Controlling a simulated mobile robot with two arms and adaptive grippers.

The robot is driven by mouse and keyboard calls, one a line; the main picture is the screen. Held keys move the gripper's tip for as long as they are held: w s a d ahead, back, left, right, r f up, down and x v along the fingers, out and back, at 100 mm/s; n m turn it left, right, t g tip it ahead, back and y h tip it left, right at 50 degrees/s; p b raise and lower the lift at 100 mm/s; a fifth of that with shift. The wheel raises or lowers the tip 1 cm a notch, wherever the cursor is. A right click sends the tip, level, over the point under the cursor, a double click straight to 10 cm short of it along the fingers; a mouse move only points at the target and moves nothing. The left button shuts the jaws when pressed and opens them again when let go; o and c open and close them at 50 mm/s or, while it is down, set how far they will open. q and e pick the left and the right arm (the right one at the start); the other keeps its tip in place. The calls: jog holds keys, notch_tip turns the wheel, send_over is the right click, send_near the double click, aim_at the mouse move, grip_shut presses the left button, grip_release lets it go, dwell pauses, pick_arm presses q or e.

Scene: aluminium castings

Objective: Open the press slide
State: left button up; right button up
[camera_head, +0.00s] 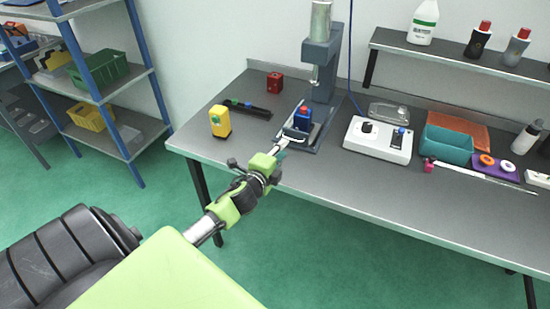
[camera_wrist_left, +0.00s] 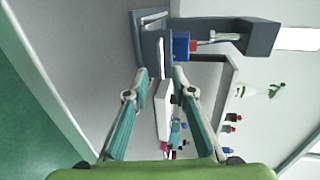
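The press (camera_head: 322,70) stands at the back of the bench, a blue-grey column with a ram above its base. A blue block with a red top (camera_head: 302,118) sits at the press slide, low at the front; it also shows in the left wrist view (camera_wrist_left: 181,45). My left gripper (camera_head: 284,143) is at the front of the slide, close to its front edge. In the left wrist view its two fingertips (camera_wrist_left: 162,74) are apart, with the slide's front just beyond them. Whether they touch it I cannot tell. My right gripper is not in view.
A yellow device (camera_head: 220,121) and a dark tray (camera_head: 247,108) lie left of the press, with a red block (camera_head: 275,81) behind. A white control box (camera_head: 378,140) stands to the right, then a teal bin (camera_head: 446,143). The front bench strip is mostly clear.

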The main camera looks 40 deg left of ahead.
pick_arm(q)
jog(key=v, duration=0.5)
jog(key=shift+s+r, duration=0.1)
jog(key=shift+s, duration=0.2)
